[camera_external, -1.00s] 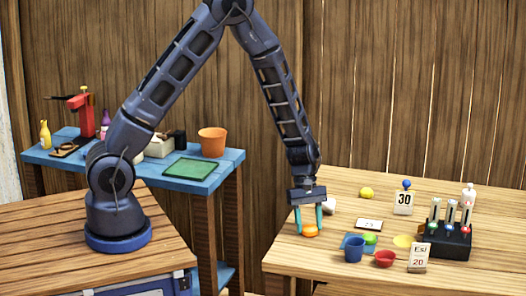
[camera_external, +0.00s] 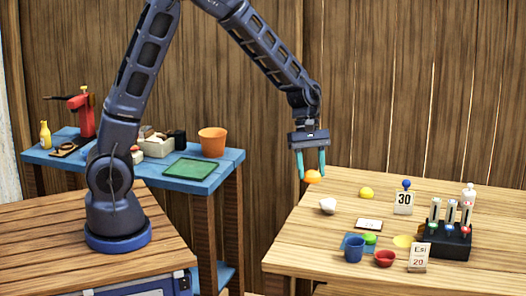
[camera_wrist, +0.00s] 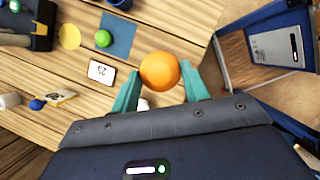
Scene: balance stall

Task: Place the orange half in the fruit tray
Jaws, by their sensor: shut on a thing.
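The orange half (camera_external: 313,177) is held between the teal fingers of my gripper (camera_external: 311,172), raised above the left back part of the wooden table. In the wrist view the orange half (camera_wrist: 160,71) shows as a round orange face between the fingertips. A flat green tray (camera_external: 188,169) lies on the blue side table to the left, well away from my gripper; nothing shows on it. I cannot tell for sure whether it is the fruit tray.
The wooden table (camera_external: 300,250) bears a white lump (camera_external: 328,206), a yellow piece (camera_external: 367,193), a blue mat (camera_external: 352,239) with a green piece (camera_external: 369,238), a blue cup (camera_external: 354,250), a red bowl (camera_external: 384,258) and cards. An orange pot (camera_external: 212,142) stands behind the green tray.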

